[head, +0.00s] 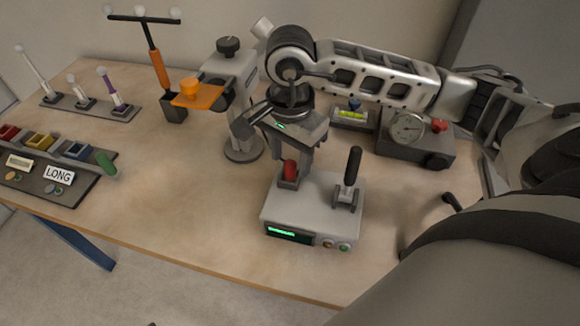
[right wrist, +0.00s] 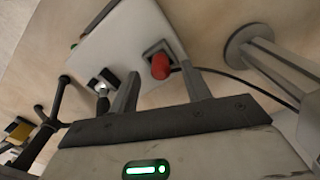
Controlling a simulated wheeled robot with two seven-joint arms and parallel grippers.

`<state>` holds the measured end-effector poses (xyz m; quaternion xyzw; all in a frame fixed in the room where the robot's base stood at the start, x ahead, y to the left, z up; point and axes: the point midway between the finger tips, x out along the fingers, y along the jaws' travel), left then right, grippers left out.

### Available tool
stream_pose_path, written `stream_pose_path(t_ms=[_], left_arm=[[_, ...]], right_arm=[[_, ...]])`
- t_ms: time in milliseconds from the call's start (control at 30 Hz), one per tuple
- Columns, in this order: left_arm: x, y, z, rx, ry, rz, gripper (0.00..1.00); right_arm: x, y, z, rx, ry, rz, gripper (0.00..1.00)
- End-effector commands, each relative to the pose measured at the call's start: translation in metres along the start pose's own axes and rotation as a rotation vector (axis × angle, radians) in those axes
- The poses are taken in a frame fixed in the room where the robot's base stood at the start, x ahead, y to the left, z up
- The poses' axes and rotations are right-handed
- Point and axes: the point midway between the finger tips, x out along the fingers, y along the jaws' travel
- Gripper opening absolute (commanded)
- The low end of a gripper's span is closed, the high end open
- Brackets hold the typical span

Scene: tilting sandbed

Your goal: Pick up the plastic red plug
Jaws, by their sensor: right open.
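The red plug (head: 290,170) stands in a dark square socket on top of a light grey box (head: 320,208) with a green display. My right gripper (head: 293,166) points down over the socket, its fingers around the plug's position in the head view. In the right wrist view the plug (right wrist: 160,66) shows between the open fingertips of the right gripper (right wrist: 160,72), with gaps on both sides. The jaws are apart and hold nothing. The plug's lower end is hidden in the socket. My left gripper is not in view.
A black lever (head: 352,170) stands on the box, right of the plug. A grey stand (head: 243,150) with an orange plate (head: 198,95) is behind left. A gauge unit (head: 415,145) is at the right. A tray (head: 60,185) of coloured blocks lies at the left. The table front is clear.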

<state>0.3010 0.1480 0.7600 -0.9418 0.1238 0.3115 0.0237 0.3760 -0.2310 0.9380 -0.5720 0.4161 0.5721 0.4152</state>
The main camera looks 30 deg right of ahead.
Motion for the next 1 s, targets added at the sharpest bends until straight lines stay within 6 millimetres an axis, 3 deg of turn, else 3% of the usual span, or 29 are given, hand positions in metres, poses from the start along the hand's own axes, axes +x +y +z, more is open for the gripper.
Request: stream_pose_path(t_ms=[167, 400, 600, 1000], left_arm=[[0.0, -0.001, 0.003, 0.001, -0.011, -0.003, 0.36], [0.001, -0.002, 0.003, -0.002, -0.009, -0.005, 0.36], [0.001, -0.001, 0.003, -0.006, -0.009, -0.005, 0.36], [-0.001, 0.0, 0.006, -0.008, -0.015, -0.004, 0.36]], right_arm=[[0.019, 0.0, 0.0, 0.0, -0.001, 0.0, 0.48], [0.021, -0.001, 0.0, 0.0, 0.0, -0.002, 0.48], [0.02, -0.001, 0.0, 0.0, 0.0, -0.002, 0.0], [0.015, -0.001, 0.0, 0.0, -0.001, -0.004, 0.0]])
